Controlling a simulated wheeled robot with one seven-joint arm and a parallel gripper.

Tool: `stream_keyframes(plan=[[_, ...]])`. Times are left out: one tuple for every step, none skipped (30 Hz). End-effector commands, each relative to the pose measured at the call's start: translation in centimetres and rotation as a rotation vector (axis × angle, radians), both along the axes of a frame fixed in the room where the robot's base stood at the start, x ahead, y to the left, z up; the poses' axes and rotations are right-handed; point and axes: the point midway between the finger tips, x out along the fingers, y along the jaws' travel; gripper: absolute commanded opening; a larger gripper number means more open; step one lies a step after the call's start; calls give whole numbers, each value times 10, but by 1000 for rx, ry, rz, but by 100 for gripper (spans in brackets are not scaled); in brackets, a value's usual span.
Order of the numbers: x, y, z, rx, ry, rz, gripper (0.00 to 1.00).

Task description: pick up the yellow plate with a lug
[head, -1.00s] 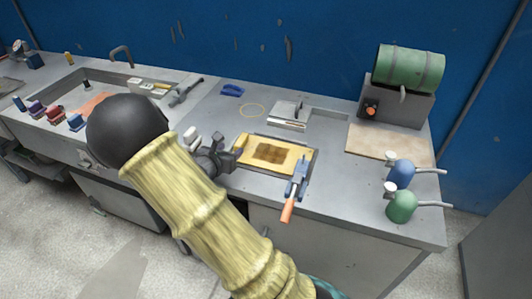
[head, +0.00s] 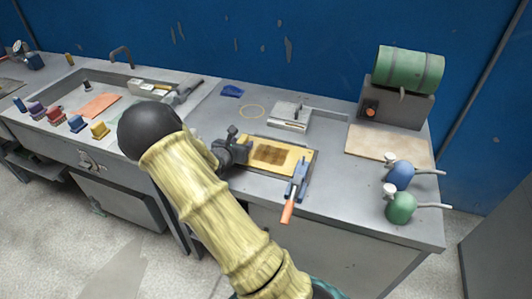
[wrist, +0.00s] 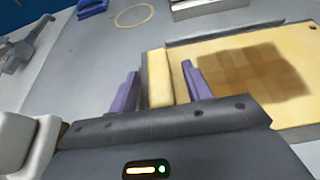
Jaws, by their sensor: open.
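The yellow plate (head: 290,158) lies flat in a shallow frame near the bench's front edge, with a brown checked patch in its middle. It also shows in the wrist view (wrist: 190,62). Its lug (wrist: 158,78), a raised yellow bar at the plate's left end, appears between my fingers in the wrist view. My gripper (wrist: 161,88) is open, with one purple finger on each side of the lug. I cannot tell whether either finger touches it. In the head view my gripper (head: 240,150) is at the plate's left end and hides that end.
A blue toggle clamp with an orange handle (head: 288,211) stands at the plate's front right. A metal block (head: 290,117) and a yellow ring (head: 252,111) lie behind. Blue and green jugs (head: 400,207) stand at right. Several coloured blocks (head: 100,130) are at left.

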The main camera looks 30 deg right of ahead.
Motion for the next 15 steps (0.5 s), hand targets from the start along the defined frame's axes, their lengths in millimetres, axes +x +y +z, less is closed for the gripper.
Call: stream_keyframes(plan=[[4, -5, -2, 0, 0, -1, 49], [5, -7, -3, 0, 0, -1, 49], [6, -9, -4, 1, 1, -1, 49], [7, -9, -5, 0, 1, 0, 49], [7, -9, -5, 0, 1, 0, 49], [7, -9, -5, 1, 0, 1, 49], [7, -9, -5, 1, 0, 1, 49], [7, -9, -5, 1, 0, 1, 49], [7, -9, -5, 1, 0, 1, 49], [7, -9, -5, 1, 0, 1, 49], [7, -9, -5, 1, 0, 1, 49], [7, -9, -5, 1, 0, 1, 49], [7, -9, -5, 1, 0, 1, 49], [7, -9, -5, 1, 0, 1, 49], [7, -9, -5, 1, 0, 1, 49]])
